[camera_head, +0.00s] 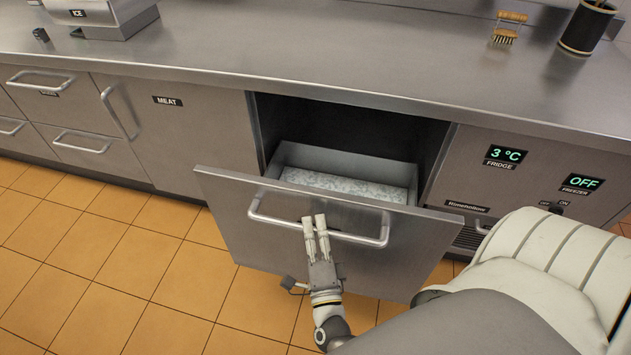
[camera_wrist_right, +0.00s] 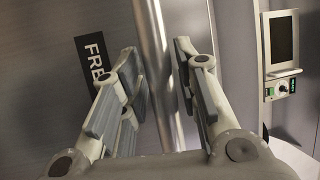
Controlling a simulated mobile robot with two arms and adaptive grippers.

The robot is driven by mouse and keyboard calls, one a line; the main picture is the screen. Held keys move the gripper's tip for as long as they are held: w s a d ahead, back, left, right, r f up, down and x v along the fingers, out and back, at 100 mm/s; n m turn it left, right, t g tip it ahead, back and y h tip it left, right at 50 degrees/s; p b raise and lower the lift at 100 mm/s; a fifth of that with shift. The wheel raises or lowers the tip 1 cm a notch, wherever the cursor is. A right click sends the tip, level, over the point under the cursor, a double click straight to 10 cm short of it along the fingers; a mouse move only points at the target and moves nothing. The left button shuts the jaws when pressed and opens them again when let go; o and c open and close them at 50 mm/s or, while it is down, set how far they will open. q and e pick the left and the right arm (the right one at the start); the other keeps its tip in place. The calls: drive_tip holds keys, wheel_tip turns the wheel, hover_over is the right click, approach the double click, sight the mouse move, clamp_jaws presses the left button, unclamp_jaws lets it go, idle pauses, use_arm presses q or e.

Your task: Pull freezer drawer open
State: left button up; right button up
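The freezer drawer (camera_head: 228,212) is a wide steel front standing out from the counter, with its inner box (camera_head: 290,155) showing and a pale, frosty floor inside. Its bar handle (camera_head: 370,239) runs across the front; in the right wrist view the bar (camera_wrist_right: 152,35) passes between my fingers. My right gripper (camera_head: 315,222) is at the middle of the handle, its fingers close together on either side of the bar. A dark label reading "FRE" (camera_wrist_right: 95,60) is partly hidden by a finger. My left gripper is not in view.
The steel countertop (camera_head: 300,50) overhangs the drawer opening. A panel (camera_head: 505,156) on the right shows 3 °C for fridge and OFF for freezer. Closed cabinets (camera_head: 180,130) stand left. A brush (camera_head: 508,28) and dark cup (camera_head: 585,28) sit on the counter. The tiled floor (camera_head: 150,280) at left is clear.

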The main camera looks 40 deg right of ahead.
drive_tip(key=shift+o, duration=0.6)
drive_tip(key=v, duration=1.2)
drive_tip(key=shift+f, duration=0.1)
